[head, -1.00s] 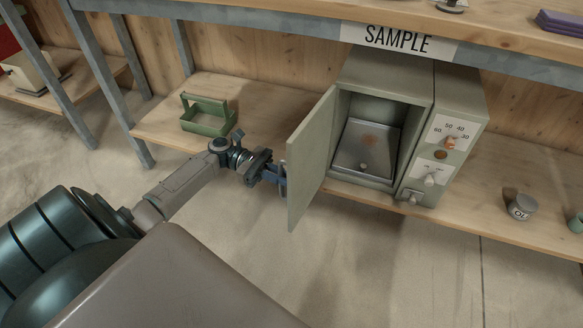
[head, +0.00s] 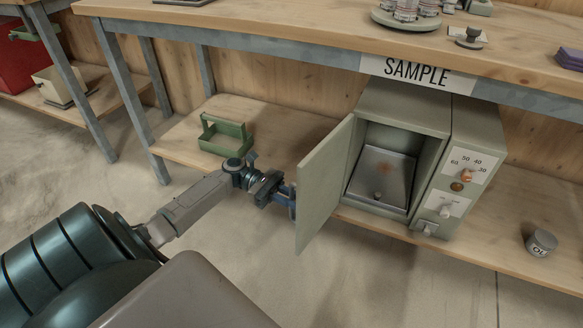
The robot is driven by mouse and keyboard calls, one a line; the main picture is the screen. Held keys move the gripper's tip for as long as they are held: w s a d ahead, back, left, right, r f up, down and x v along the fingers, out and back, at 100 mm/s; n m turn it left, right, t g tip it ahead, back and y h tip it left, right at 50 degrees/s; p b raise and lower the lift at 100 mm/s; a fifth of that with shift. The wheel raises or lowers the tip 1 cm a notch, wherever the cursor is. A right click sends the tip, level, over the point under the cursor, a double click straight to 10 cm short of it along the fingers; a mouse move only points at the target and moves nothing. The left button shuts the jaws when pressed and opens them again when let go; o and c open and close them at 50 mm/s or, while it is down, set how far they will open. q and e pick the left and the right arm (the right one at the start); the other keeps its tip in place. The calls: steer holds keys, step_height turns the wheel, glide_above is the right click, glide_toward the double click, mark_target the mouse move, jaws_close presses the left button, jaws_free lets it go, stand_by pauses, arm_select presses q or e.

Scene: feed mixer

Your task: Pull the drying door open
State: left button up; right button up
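The drying oven (head: 408,100) is a grey-green box on the lower shelf, under the SAMPLE sign. Its door (head: 324,184) stands wide open, swung out to the left towards me. Inside is a metal tray (head: 382,172) with a brownish patch and a small knob at its front. My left gripper (head: 290,198) is at the door's outer, left-hand face, near its free edge. The door hides the fingertips, so I cannot see whether they are shut on a handle. My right gripper is not in view.
A green carrier (head: 224,136) stands on the shelf left of the door. A grey tin (head: 541,243) is on the shelf at right. Bench legs (head: 132,112) rise at left. The upper bench top (head: 300,32) overhangs the oven. The floor before the door is clear.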

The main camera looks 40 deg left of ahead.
arm_select(q)
steer(key=s+a+p, duration=0.1)
steer(key=a, duration=0.9)
steer(key=shift+s+a, duration=0.3)
steer(key=shift+a, duration=0.05)
